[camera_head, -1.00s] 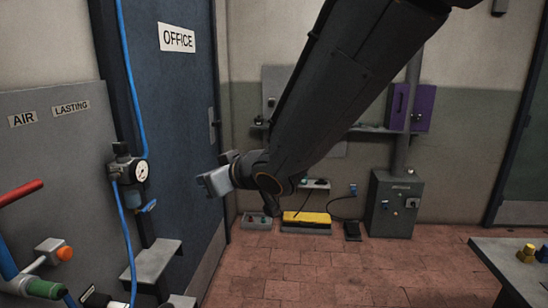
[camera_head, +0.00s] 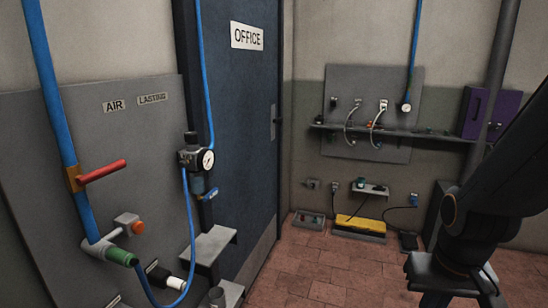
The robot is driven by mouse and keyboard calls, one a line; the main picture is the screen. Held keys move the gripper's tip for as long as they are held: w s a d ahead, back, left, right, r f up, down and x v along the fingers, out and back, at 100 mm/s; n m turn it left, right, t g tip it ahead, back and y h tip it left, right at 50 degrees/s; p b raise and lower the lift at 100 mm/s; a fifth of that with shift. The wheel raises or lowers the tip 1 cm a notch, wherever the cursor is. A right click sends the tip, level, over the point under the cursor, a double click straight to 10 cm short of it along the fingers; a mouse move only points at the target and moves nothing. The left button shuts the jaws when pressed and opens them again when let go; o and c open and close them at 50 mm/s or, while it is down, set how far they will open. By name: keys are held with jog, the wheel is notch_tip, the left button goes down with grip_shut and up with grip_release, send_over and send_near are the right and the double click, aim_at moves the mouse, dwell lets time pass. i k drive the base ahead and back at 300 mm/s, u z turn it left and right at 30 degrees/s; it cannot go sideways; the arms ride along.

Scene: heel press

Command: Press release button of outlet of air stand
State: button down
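The air stand's grey panel (camera_head: 80,130) with an AIR label stands at the left. The outlet on its blue pipe has a green collar (camera_head: 122,257). Just above it is a small grey box with a round orange button (camera_head: 138,227), which faces the room and is unobstructed. My arm comes in from the right edge. Its dark end, which looks like my gripper (camera_head: 455,293), is at the bottom right, far from the button. It is partly cut off by the frame, and its fingers are not clear. It touches nothing that I can see.
A red lever (camera_head: 101,171) sticks out above the button. A regulator with a gauge (camera_head: 196,160) and a hanging blue hose (camera_head: 192,235) are to its right. Grey shelves (camera_head: 209,246) jut out below the regulator. Open tiled floor (camera_head: 310,270) lies between the stand and my arm.

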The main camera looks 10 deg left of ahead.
aim_at(138, 228)
jog(key=u, duration=1.35)
